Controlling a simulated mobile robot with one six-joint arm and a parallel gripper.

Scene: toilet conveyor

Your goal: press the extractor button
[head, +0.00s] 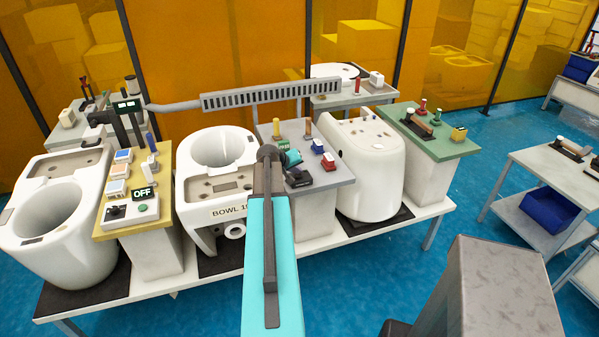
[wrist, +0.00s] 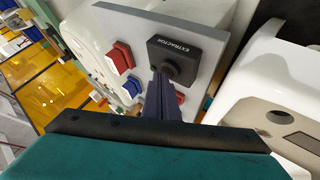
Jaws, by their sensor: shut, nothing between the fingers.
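The extractor button (wrist: 171,69) is a round black knob on a black box (wrist: 187,46) labelled EXTRACTOR, near the edge of a grey panel in the wrist view. A dark box (head: 299,178) beside my arm in the head view appears to be the same one. My gripper (wrist: 161,78) is shut and empty, its dark fingers pointing at the button. The fingertips overlap the button's lower edge in the wrist view; I cannot tell whether they touch it. In the head view my teal arm partly covers the grey-topped stand (head: 335,181), and the fingertips cannot be made out.
Close to the box are a red switch (wrist: 118,59) and a blue switch (wrist: 131,88). White toilet bowls stand left (head: 186,192) and right (head: 368,165) of the stand. A yellow-topped stand (head: 112,221) shows OFF; a green-topped stand (head: 440,148) is further right.

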